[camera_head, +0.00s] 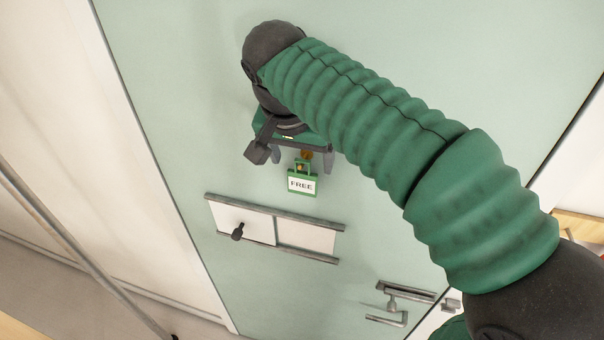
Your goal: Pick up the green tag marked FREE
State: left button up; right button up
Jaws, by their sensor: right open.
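The green tag (303,182) has a white label marked FREE. My right arm comes in from the right in a green ribbed sleeve. My left gripper is not in view.
A sliding sign plate (247,222) with a dark knob (238,232) sits between two grey rails on the pale green door (180,90). A metal door handle (392,300) is at lower right. A pale wall and a diagonal rail (75,245) lie to the left.

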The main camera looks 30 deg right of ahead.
jog(key=shift+s+f, duration=0.15)
jog(key=shift+f, duration=0.3)
jog(key=shift+s+a+f, duration=0.1)
jog(key=shift+s+f, duration=0.05)
jog(key=shift+f, duration=0.3)
jog(key=shift+w+f, duration=0.1)
jog(key=shift+w, duration=0.2)
jog(key=shift+c, duration=0.6)
jog(key=shift+w+d+f, duration=0.15)
jog(key=shift+w+d, duration=0.15)
jog(key=shift+d, duration=0.05)
jog(key=c, duration=0.5)
jog(key=shift+s+d, duration=0.15)
jog(key=shift+d, duration=0.05)
jog(key=c, duration=0.5)
jog(key=shift+s+a, duration=0.1)
jog(key=shift+s, duration=0.1)
jog(key=shift+c, duration=1.4)
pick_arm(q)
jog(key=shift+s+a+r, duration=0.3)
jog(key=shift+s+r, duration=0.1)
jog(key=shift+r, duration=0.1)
pick_arm(e)
jog(key=shift+a, duration=0.2)
